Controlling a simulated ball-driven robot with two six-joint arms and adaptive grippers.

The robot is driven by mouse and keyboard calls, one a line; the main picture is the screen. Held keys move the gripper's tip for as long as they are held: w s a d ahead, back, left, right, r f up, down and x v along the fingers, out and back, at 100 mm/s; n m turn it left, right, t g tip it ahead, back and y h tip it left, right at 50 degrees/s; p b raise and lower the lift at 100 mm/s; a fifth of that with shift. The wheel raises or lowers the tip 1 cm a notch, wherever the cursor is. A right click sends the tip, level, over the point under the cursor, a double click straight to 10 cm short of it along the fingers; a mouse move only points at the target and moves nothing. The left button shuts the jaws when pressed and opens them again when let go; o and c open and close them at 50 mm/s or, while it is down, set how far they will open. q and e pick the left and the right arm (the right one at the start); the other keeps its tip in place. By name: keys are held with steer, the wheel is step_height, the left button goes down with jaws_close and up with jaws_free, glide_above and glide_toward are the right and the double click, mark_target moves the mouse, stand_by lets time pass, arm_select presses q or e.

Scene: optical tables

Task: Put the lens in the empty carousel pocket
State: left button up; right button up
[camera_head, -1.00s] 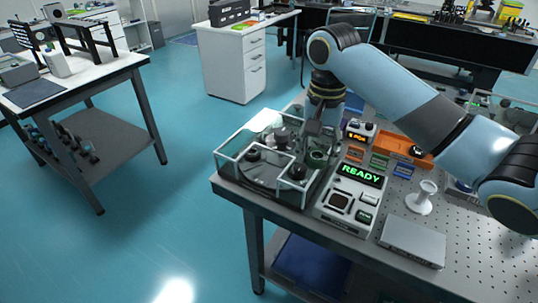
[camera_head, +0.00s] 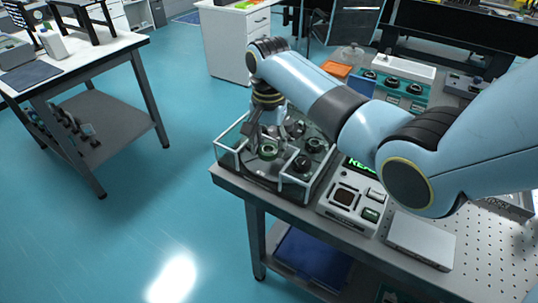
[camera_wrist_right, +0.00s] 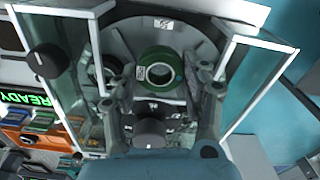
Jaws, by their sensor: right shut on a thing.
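The lens (camera_wrist_right: 160,68), a clear disc in a green ring mount with a small white label, sits between the fingers of my right gripper (camera_wrist_right: 161,78) in the right wrist view. That gripper is shut on it. In the head view the gripper (camera_head: 264,138) is low over the glass-walled carousel (camera_head: 228,160), with the green ring (camera_head: 268,151) just below it. In the wrist view the round grey carousel plate (camera_wrist_right: 205,45) lies beneath the lens. I cannot tell which pocket is empty. My left gripper is out of view.
White-edged glass walls surround the carousel. Dark round mounts (camera_head: 302,163) stand at its right side. A control box (camera_head: 352,203) with a green display and a flat grey box (camera_head: 421,239) stand on the perforated table to the right, partly under my arm.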

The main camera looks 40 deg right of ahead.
mark_target(269, 148)
step_height(269, 148, down, 4)
steer(key=shift+r, duration=0.25)
steer(key=shift+f, duration=0.1)
steer(key=o, duration=1.1)
steer(key=shift+o, duration=0.2)
step_height(269, 148, up, 12)
steer(key=shift+r, duration=0.15)
steer(key=shift+s, duration=0.1)
